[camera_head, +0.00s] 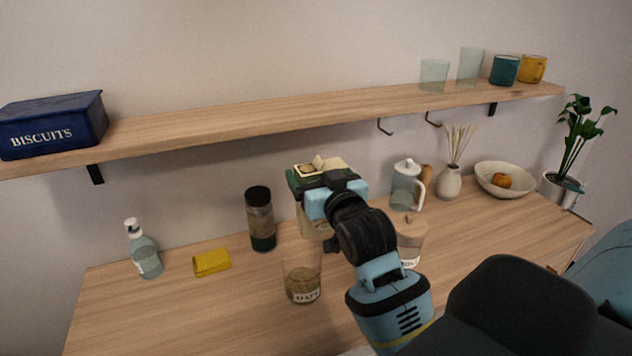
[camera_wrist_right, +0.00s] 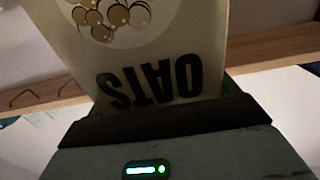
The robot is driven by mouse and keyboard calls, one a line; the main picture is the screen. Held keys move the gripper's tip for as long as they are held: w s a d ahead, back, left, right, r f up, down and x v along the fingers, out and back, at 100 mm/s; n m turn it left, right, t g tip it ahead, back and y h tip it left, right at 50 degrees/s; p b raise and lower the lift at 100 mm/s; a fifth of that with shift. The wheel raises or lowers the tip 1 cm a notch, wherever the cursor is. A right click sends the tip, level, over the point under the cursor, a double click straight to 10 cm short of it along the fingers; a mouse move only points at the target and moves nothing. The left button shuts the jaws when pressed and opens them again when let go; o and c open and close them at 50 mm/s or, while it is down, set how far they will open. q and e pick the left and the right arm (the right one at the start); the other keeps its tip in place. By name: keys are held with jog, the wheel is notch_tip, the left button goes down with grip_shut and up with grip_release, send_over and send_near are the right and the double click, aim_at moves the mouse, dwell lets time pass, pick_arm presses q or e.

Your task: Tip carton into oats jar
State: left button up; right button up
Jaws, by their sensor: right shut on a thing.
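The oats carton (camera_head: 311,221) is cream coloured, with its open top facing up. My right gripper (camera_head: 322,183) is shut on it and holds it above the counter, behind the jar. In the right wrist view the carton (camera_wrist_right: 150,50) fills the middle, with the word OATS upside down and a round picture above it. The glass oats jar (camera_head: 302,275) stands upright on the counter with brownish contents and a label. The carton's lower part is just behind the jar's rim; I cannot tell the gap. My left gripper is not in view.
A dark-lidded jar (camera_head: 260,219), a yellow block (camera_head: 212,262) and a bottle (camera_head: 143,251) stand left of the oats jar. A lidded jar (camera_head: 411,237) and a glass pitcher (camera_head: 406,187) stand right. The shelf (camera_head: 250,119) runs above. The front left counter is clear.

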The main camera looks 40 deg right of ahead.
jog(key=shift+w+r, duration=0.1)
jog(key=shift+w, duration=0.05)
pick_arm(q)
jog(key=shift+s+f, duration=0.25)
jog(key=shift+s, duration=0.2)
pick_arm(e)
jog(key=shift+s, duration=0.2)
jog(key=shift+f, duration=2.05)
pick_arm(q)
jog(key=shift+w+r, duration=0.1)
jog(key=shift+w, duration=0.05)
pick_arm(e)
jog(key=shift+d+r+n, duration=0.2)
jog(key=shift+r+n, duration=0.1)
jog(key=shift+n, duration=0.2)
jog(key=shift+d+r+n, duration=0.1)
jog(key=shift+r+n, duration=0.1)
jog(key=shift+n, duration=0.5)
